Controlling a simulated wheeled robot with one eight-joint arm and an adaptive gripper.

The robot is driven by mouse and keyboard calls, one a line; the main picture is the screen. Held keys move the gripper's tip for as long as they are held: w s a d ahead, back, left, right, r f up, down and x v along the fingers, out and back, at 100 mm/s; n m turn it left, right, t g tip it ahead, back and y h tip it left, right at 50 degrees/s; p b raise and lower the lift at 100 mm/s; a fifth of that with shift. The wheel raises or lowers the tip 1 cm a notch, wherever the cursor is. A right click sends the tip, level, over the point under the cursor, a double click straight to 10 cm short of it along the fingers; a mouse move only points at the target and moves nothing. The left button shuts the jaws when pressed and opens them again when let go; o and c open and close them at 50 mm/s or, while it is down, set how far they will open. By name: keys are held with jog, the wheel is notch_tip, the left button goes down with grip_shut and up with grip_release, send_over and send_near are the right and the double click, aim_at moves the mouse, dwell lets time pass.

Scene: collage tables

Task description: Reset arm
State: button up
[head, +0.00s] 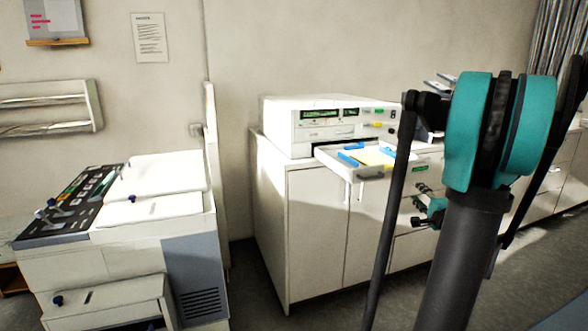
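My arm rises at the right of the head view, with a large teal and black joint in the foreground. A small teal and black part, which looks like my gripper (419,205), shows just left of the dark arm link, in front of the white cabinet (315,215). It is small and partly hidden, so whether its fingers are open or shut is unclear. I see nothing held in it.
On the cabinet, a white machine (283,118) has its tray (330,158) pulled out, with blue and yellow items in it. A white console (190,235) stands at left. Dark floor (250,290) shows between console and cabinet.

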jog(key=s+a+f+n+g+y, duration=0.1)
jog(key=s+a+f+n+g, duration=0.25)
jog(key=a, duration=0.35)
jog(key=s+a+f+n+g+y, duration=0.2)
jog(key=s+a+f+n, duration=0.15)
jog(key=a, duration=0.35)
jog(key=s+a+f+n+g+y, duration=0.1)
jog(key=s+a+f+n+g, duration=0.2)
jog(key=a, duration=0.4)
jog(key=s+f+n+g+h, duration=0.5)
jog(key=s+f, duration=0.6)
jog(key=s, duration=0.5)
jog(key=shift+s+a+f+n, duration=0.35)
jog(key=shift+a+f+n, duration=0.05)
jog(key=shift+n, duration=0.7)
